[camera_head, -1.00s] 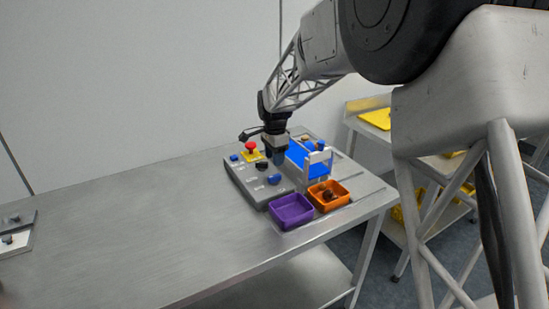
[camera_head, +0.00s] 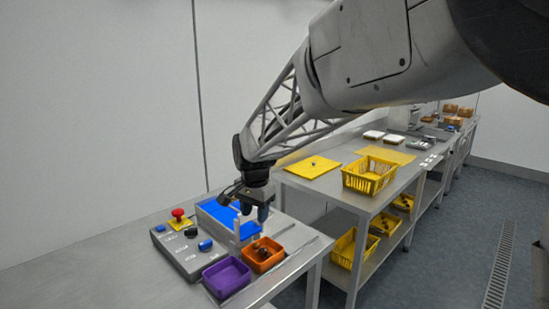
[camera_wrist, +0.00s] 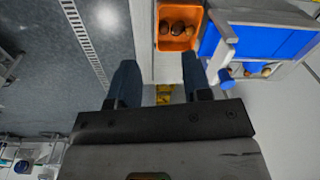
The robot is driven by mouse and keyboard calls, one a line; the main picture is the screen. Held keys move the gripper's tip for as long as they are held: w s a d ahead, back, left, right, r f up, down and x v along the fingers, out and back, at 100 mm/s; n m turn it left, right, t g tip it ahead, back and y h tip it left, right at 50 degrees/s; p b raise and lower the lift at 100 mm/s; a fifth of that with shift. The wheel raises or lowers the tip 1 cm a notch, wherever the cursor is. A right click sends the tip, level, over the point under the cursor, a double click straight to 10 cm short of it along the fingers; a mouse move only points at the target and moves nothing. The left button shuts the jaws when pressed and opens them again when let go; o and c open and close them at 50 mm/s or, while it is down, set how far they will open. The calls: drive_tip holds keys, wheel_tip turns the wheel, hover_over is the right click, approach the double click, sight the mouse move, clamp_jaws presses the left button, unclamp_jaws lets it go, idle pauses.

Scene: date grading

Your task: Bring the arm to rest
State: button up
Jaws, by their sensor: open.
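My gripper (camera_head: 256,212) hangs pointing down over the sorting station, in front of the blue belt (camera_head: 217,210). In the wrist view my gripper (camera_wrist: 160,82) has its two dark fingers spread apart with nothing held between them. The orange bin (camera_head: 268,266) holds several dark brown dates and sits on the table below; it also shows beyond the fingers in the wrist view (camera_wrist: 176,45). The purple bin (camera_head: 227,279) stands beside it and looks empty. Several brown dates (camera_wrist: 267,71) are by the blue belt in the wrist view.
The grey control panel (camera_head: 177,250) with a red button (camera_head: 178,213) lies left of the belt. A second table to the right carries a yellow tray (camera_head: 312,167) and a yellow basket (camera_head: 369,176). Open floor (camera_head: 420,265) lies at the lower right.

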drive_tip(key=s+d+r+n+t, duration=0.1)
drive_tip(key=s+d+r+n, duration=0.1)
drive_tip(key=s+d, duration=0.9)
drive_tip(key=s+d+r+n, duration=0.1)
drive_tip(key=s+d+n, duration=0.1)
drive_tip(key=s+d, duration=0.9)
drive_tip(key=s+d+f+n, duration=0.1)
drive_tip(key=s+f+n, duration=0.1)
drive_tip(key=s, duration=1)
drive_tip(key=shift+s+d+f+t, duration=0.35)
drive_tip(key=shift+d+f+t, duration=0.05)
drive_tip(key=shift+c, duration=0.3)
